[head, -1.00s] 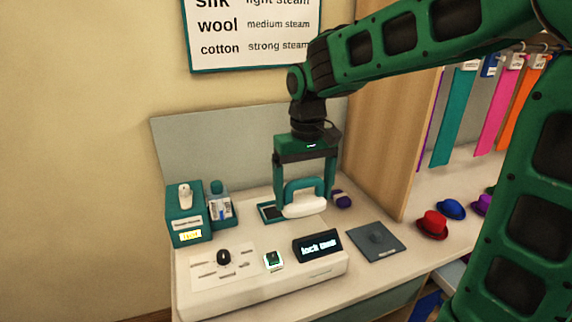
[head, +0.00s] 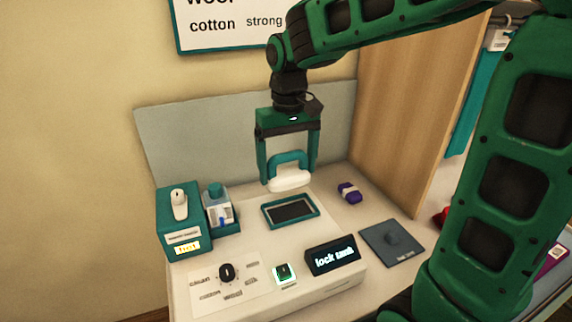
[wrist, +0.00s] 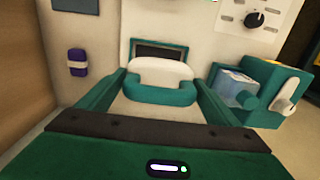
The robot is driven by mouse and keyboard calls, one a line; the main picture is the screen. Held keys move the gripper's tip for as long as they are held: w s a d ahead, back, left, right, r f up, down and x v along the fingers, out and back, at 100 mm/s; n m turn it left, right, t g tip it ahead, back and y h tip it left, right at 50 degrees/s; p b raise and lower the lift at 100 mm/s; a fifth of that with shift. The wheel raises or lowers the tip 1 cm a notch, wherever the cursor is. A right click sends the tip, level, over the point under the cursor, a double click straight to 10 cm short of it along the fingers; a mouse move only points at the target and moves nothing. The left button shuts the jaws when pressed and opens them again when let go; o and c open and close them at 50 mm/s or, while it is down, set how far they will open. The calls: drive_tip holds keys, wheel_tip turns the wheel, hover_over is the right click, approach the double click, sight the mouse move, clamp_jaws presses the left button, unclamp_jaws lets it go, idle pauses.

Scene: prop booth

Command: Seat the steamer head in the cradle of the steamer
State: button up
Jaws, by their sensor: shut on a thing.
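The steamer head, a white block with a teal loop handle (head: 289,180), is held in my gripper (head: 288,172), which is shut on its handle. It also shows in the wrist view (wrist: 160,85) between my two fingers. The cradle, a teal-rimmed rectangular recess with a dark floor (head: 290,211), is empty. It lies on the steamer's white top just in front of and below the head in the head view. In the wrist view the cradle (wrist: 160,45) shows beyond the head, partly hidden by it. The head is apart from the cradle, in the air.
The steamer's front panel (head: 227,272) has a black knob, a lit green switch and a display (head: 333,256) reading "lock tank". A teal box reading "hot" (head: 182,225) and a water tank (head: 218,208) stand left. A purple bundle (head: 349,193) and a grey pad (head: 391,241) lie right.

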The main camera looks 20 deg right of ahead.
drive_tip(key=shift+d, duration=0.3)
drive_tip(key=shift+f, duration=0.15)
drive_tip(key=shift+f, duration=3.15)
drive_tip(key=shift+s, duration=0.1)
drive_tip(key=shift+f, duration=1.45)
drive_tip(key=o, duration=1.5)
drive_tip(key=shift+c, duration=0.2)
